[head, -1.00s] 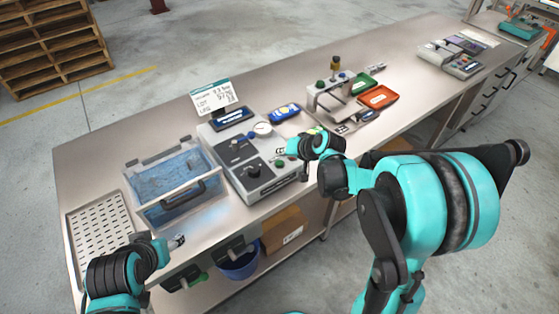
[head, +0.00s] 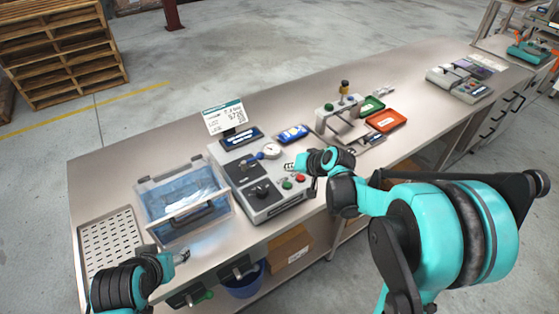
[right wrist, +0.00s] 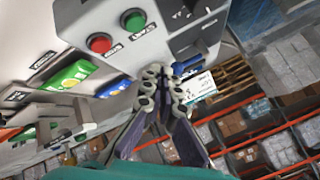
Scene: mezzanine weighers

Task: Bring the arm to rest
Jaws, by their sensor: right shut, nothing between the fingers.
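My right gripper (head: 290,167) is shut and empty. It hangs in front of the grey control box (head: 277,207), near its gauge and its green and red buttons. In the right wrist view its fingertips (right wrist: 162,82) are together below the box's red button (right wrist: 99,43) and green button (right wrist: 132,19), with no clear contact. My left gripper (head: 181,257) is small at the bench's front edge, below the clear tub; its fingers are too small to judge.
The bench's back strip is clear.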

